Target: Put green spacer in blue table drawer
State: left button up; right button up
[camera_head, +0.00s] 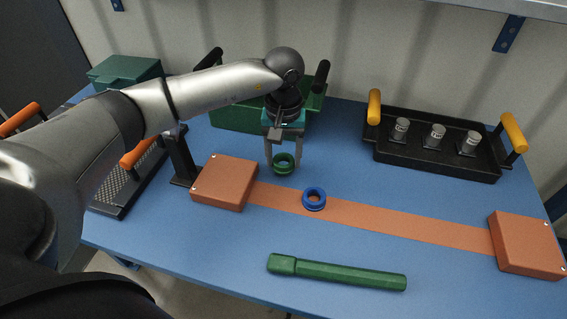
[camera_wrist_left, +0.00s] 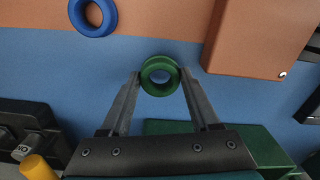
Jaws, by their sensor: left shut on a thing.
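The green spacer (camera_head: 284,168) is a small dark green ring. My left gripper (camera_head: 283,160) is shut on it and points down in front of the green bin. In the left wrist view the spacer (camera_wrist_left: 160,76) sits between the tips of the two grey fingers (camera_wrist_left: 160,82), with blue table surface behind it. The blue table (camera_head: 190,248) fills the work area. No drawer of the table can be made out in these frames. My right gripper is not in view.
A blue ring (camera_head: 314,204) lies on the orange strip (camera_head: 400,226) between two orange blocks (camera_head: 224,184) (camera_head: 526,243). A green flashlight-like bar (camera_head: 345,275) lies in front. A black tray (camera_head: 438,160) with silver cylinders stands back right. A green bin (camera_head: 232,117) stands behind the gripper.

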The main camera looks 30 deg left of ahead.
pick_arm(q)
jog(key=shift+f, duration=0.85)
jog(key=shift+f, duration=0.15)
jog(key=o, duration=1.3)
jog(key=shift+o, duration=0.2)
